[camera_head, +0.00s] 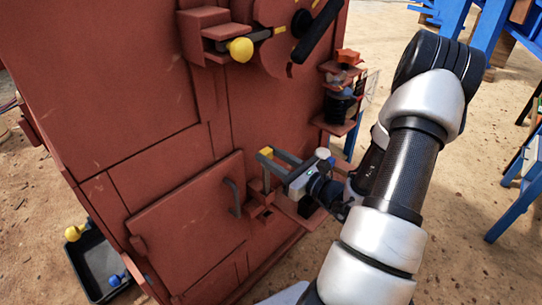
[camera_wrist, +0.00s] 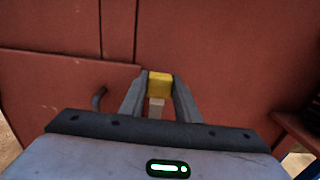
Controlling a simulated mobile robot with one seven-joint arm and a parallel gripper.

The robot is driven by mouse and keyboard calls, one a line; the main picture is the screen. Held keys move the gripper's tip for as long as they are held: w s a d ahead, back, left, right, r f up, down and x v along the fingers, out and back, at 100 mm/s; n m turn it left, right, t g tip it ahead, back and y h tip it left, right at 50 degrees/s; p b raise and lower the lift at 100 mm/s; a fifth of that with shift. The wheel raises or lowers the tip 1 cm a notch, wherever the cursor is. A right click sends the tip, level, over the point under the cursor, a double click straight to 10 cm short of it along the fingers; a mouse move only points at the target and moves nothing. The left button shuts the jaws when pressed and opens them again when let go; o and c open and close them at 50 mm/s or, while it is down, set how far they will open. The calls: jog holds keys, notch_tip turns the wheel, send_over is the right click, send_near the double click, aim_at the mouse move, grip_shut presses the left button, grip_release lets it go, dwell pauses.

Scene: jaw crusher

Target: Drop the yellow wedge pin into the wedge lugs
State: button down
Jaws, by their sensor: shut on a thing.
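The yellow wedge pin (camera_head: 266,151) shows as a small yellow block at the tips of my gripper (camera_head: 268,156), in front of the red machine wall. In the wrist view the pin (camera_wrist: 160,84) sits between the two grey fingers of my gripper (camera_wrist: 160,90), which are shut on it. A paler strip shows below its yellow head. Small red lugs (camera_head: 259,197) stick out beside the hatch edge, just below the fingers in the head view. My gripper partly hides them, and I cannot tell whether the pin touches them.
A red hatch door (camera_head: 190,215) with a grey handle (camera_head: 233,196) is left of my gripper. A yellow ball knob (camera_head: 240,49) on a bracket is above. Red shelves with a black part (camera_head: 340,106) stand right. A dark tray (camera_head: 97,265) lies lower left.

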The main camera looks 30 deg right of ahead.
jog(key=b, duration=0.5)
send_over(268, 184)
jog(key=s, duration=0.1)
notch_tip(268, 184, down, 6)
jog(key=shift+s+d+f, duration=0.15)
jog(key=shift+d+f, duration=0.05)
dwell(1.0)
jog(key=shift+f, duration=2.65)
jog(key=c, duration=1.3)
grip_release()
jog(key=shift+o, duration=0.2)
jog(key=shift+f, duration=0.1)
jog(key=shift+s, duration=0.1)
